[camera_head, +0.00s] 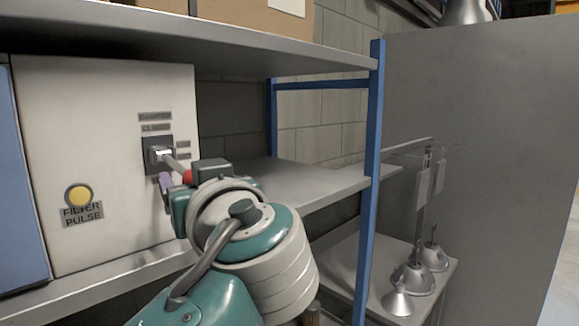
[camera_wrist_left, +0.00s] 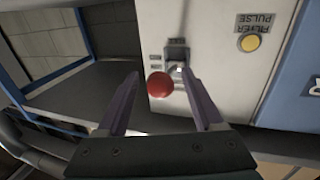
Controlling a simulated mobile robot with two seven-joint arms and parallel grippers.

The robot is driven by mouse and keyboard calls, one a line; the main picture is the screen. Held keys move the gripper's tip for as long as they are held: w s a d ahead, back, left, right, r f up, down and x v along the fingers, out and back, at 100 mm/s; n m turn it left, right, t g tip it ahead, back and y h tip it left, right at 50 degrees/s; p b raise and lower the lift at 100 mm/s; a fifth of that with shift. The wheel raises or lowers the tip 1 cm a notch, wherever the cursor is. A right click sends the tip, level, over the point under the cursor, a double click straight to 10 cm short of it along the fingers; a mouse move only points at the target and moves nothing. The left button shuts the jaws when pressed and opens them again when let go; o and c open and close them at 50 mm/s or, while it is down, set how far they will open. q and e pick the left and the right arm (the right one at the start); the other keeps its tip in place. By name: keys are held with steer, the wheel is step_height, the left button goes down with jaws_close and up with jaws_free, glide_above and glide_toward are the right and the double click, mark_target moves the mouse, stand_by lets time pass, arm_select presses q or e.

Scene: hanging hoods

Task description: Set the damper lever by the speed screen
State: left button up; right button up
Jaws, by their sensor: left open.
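The damper lever (camera_head: 174,166) sticks out from a dark square plate on the front of a pale cabinet and ends in a red ball knob. In the left wrist view the red knob (camera_wrist_left: 160,85) lies between the two fingers, nearer the left one's side; whether it touches either finger I cannot tell. My left gripper (camera_head: 178,180) is open at the lever, partly hiding it in the head view; its purple fingers also show in the left wrist view (camera_wrist_left: 160,76). I see no speed screen. My right gripper is not in view.
A yellow button (camera_head: 79,196) labelled FILTER PULSE is left of the lever on the cabinet (camera_head: 110,95). A blue shelf post (camera_head: 371,160) stands right of my arm. Shelf boards run above and below. Metal hood lamps (camera_head: 413,278) stand on a low shelf at right.

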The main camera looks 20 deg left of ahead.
arm_select(q)
jaws_close()
stand_by(0.6)
stand_by(0.8)
